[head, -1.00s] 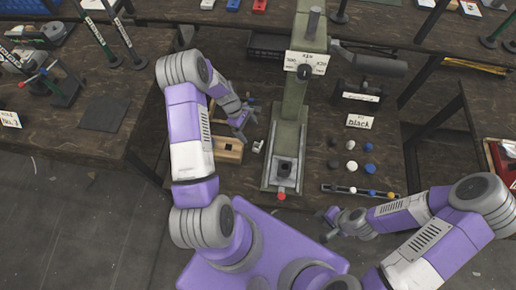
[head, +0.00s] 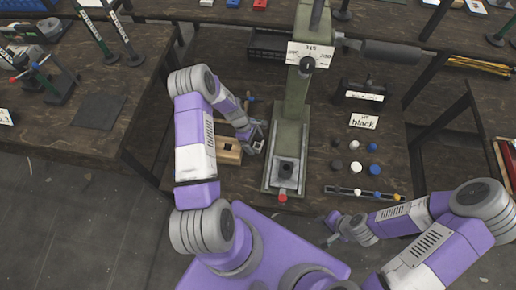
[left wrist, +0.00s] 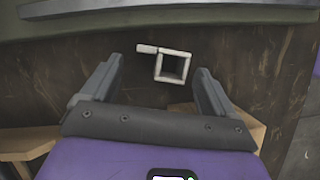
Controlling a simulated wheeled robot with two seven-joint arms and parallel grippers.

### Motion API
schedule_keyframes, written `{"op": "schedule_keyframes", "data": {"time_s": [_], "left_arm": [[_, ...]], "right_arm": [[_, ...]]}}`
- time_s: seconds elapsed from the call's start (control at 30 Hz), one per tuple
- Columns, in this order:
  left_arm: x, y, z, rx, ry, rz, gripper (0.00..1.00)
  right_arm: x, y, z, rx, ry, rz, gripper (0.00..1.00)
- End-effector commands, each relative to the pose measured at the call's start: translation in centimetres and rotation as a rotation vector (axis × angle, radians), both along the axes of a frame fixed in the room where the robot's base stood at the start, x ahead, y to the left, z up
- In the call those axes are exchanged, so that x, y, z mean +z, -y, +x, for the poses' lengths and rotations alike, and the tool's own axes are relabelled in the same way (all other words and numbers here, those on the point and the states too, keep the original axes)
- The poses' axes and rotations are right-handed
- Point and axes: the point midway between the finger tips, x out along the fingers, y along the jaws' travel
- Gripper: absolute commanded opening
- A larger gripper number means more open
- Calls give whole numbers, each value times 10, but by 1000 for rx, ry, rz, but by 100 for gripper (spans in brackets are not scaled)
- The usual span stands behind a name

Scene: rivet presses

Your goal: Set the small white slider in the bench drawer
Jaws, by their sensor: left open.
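The small white slider, a hollow square frame with a short tab (left wrist: 174,53), lies on the dark bench in the left wrist view. My left gripper (left wrist: 157,66) is open, with the slider between and slightly beyond its fingertips; neither finger appears to touch it. In the head view my left gripper (head: 254,134) is low over the bench, between a light wooden open box (head: 228,158) and the green press, and largely covers the slider. I cannot tell whether this box is the bench drawer. My right gripper (head: 332,219) is at the bench's front edge, its jaws too small to read.
The green press (head: 288,140) stands just right of my left gripper. Several black, white and blue knobs (head: 355,167) lie beyond it, with a strip holding small pieces (head: 345,190) in front. A card reading "black" (head: 364,122) stands behind them.

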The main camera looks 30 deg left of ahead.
Motion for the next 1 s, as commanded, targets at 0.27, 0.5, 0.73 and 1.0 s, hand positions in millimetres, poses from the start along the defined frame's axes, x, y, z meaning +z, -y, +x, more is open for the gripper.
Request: {"op": "schedule_keyframes", "data": {"time_s": [0.27, 0.5, 0.73, 1.0], "left_arm": [[-7, 4, 2, 0, 2, 0, 88], [-7, 4, 1, 0, 2, 0, 55], [-7, 4, 2, 0, 2, 0, 26], [6, 3, 2, -1, 5, 2, 25]], "right_arm": [[-3, 0, 0, 0, 0, 0, 36], [-3, 0, 0, 0, 0, 0, 36], [-3, 0, 0, 0, 0, 0, 36], [3, 0, 0, 0, 0, 0, 36]]}}
